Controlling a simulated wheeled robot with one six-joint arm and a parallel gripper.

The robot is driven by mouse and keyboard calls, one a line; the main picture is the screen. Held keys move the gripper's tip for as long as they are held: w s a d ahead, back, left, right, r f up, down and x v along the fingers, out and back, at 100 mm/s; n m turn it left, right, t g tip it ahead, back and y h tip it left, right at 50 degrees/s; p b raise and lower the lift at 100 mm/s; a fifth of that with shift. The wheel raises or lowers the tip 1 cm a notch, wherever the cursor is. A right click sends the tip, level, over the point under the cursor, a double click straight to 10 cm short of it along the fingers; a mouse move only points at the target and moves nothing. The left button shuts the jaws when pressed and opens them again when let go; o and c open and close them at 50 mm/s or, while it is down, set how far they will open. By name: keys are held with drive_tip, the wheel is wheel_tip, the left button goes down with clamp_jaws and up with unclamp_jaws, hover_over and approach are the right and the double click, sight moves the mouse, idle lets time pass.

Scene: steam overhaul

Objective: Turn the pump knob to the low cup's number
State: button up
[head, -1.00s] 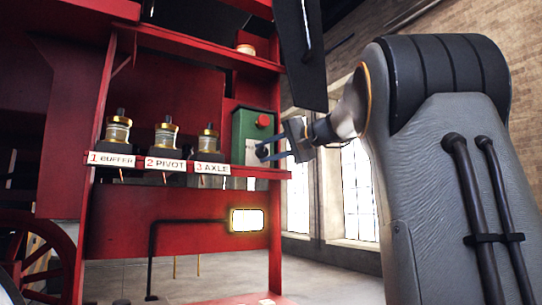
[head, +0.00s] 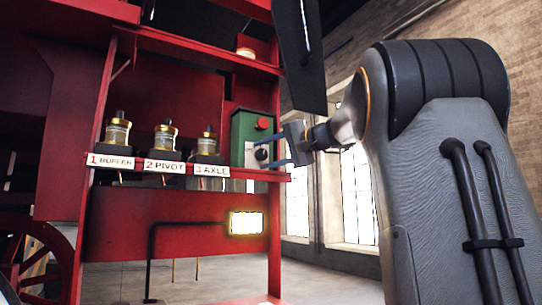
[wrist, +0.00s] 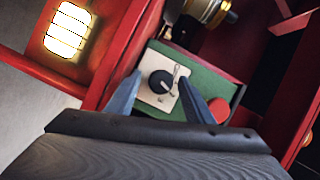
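The green pump box (head: 240,128) stands at the right end of the red shelf, with a red button (head: 263,123) on it. The black pump knob (wrist: 161,82) sits on a pale plate (wrist: 150,98) on the box; its pale pointer line shows, but the numbers are too small to read. My gripper (wrist: 156,92) is open, its blue fingers on either side of the knob and apart from it. Three glass cups stand on the shelf: 1 BUFFER (head: 117,131), 2 PIVOT (head: 165,138) and 3 AXLE (head: 207,147). I cannot clearly tell their fill levels.
A lit yellow-white lamp panel (head: 246,223) is on the red wall below the shelf. The red shelf edge (head: 270,175) runs under the box. Open floor lies at the lower right.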

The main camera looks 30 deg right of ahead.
drive_tip(key=b+v, duration=0.1)
drive_tip(key=v, duration=0.6)
drive_tip(key=shift+s, duration=0.35)
drive_tip(key=shift+d+r, duration=0.1)
drive_tip(key=shift+d, duration=0.05)
